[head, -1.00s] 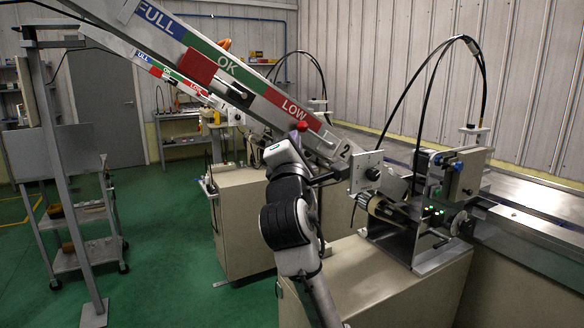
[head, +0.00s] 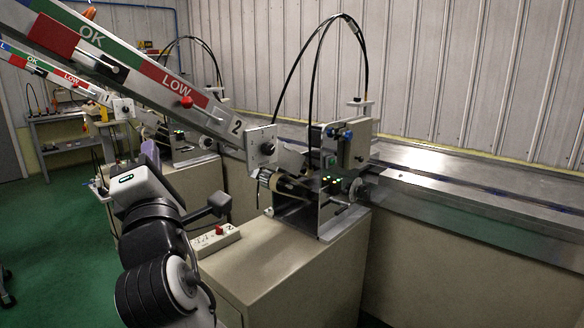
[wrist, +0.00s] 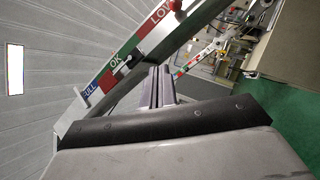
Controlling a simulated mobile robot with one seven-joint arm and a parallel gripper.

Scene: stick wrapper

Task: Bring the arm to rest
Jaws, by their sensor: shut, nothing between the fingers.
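My gripper (wrist: 158,86) shows in the wrist view with its two grey fingers together and nothing between them. The fingers point toward the slanted chute (wrist: 141,46) with the FULL, OK and LOW label; I cannot tell the gap. In the head view my arm (head: 155,245) is folded at the lower left, in front of the machines. Its grey and black links stand below the chute (head: 150,78) marked 2.
Machine 2 (head: 318,185) stands on a beige cabinet (head: 290,265) right of my arm. A white control box (head: 215,240) with a red button lies on the cabinet. A metal conveyor (head: 470,185) runs along the wall. Green floor (head: 60,235) is open at the left.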

